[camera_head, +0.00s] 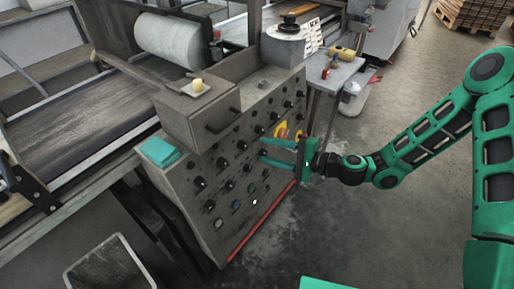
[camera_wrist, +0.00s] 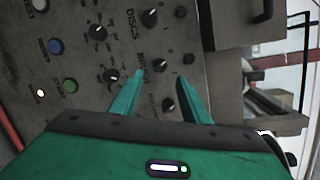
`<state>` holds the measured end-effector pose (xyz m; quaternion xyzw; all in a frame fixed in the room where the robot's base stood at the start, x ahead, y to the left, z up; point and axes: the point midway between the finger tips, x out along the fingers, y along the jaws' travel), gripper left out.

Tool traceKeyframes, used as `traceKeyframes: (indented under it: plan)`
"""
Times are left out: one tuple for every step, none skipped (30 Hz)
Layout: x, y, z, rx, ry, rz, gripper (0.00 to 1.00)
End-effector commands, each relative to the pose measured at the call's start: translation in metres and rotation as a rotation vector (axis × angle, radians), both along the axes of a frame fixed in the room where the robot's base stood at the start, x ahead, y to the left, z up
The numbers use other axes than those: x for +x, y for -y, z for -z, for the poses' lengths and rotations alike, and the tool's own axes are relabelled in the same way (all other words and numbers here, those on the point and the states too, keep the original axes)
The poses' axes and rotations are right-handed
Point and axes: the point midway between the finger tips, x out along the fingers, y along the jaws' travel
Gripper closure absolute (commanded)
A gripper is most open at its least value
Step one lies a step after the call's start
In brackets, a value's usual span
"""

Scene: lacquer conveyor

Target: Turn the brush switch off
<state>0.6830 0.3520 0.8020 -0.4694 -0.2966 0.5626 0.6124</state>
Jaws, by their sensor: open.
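The control panel (camera_head: 215,178) has several black rotary knobs on its sloping grey face. In the wrist view, a black knob (camera_wrist: 159,65) sits beside a label that seems to read BRUSH, so it appears to be the brush switch. A knob by the DISCS label (camera_wrist: 131,20) and another lower knob (camera_wrist: 168,105) stand in line with it. My gripper (camera_head: 262,149) is open at the panel, its two teal fingers pointing at the face. In the wrist view the fingertips (camera_wrist: 161,79) lie either side of the brush knob; contact cannot be told.
A blue button (camera_wrist: 56,46) and a green button (camera_wrist: 70,86) are on the panel. A drawer-like box with a handle (camera_head: 223,121) juts out above the knobs. A yellow part (camera_head: 282,129) is near my fingers. Open floor (camera_head: 340,220) lies right of the panel.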

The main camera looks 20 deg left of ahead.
Motion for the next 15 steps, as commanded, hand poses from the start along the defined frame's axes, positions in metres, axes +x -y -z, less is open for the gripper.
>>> traceKeyframes:
  plan:
    - [-0.001, 0.010, -0.001, -0.001, -0.001, 0.002, 0.58]
    - [-0.002, 0.014, -0.002, -0.001, -0.001, 0.003, 0.58]
    - [-0.003, 0.020, -0.003, -0.001, -0.002, 0.003, 0.58]
    - [-0.004, 0.023, -0.003, -0.002, -0.001, 0.002, 0.58]
    - [-0.004, 0.027, -0.004, -0.002, -0.001, 0.002, 0.58]
    - [-0.005, 0.031, -0.004, -0.001, 0.000, 0.003, 0.58]
    - [-0.005, 0.033, -0.005, -0.001, 0.000, 0.002, 0.58]
    - [-0.006, 0.035, -0.005, -0.001, 0.000, 0.002, 0.58]
    - [-0.006, 0.037, -0.006, 0.000, 0.000, 0.001, 0.58]
    - [-0.007, 0.038, -0.006, 0.000, -0.001, 0.001, 0.58]
    - [-0.007, 0.039, -0.006, 0.000, -0.001, 0.001, 0.58]
    - [-0.007, 0.040, -0.006, 0.000, 0.000, 0.000, 0.58]
    - [-0.007, 0.040, -0.006, 0.000, 0.000, 0.000, 0.58]
    - [-0.007, 0.040, -0.006, 0.000, 0.000, 0.000, 0.58]
    - [-0.007, 0.040, -0.006, 0.000, 0.000, 0.000, 0.58]
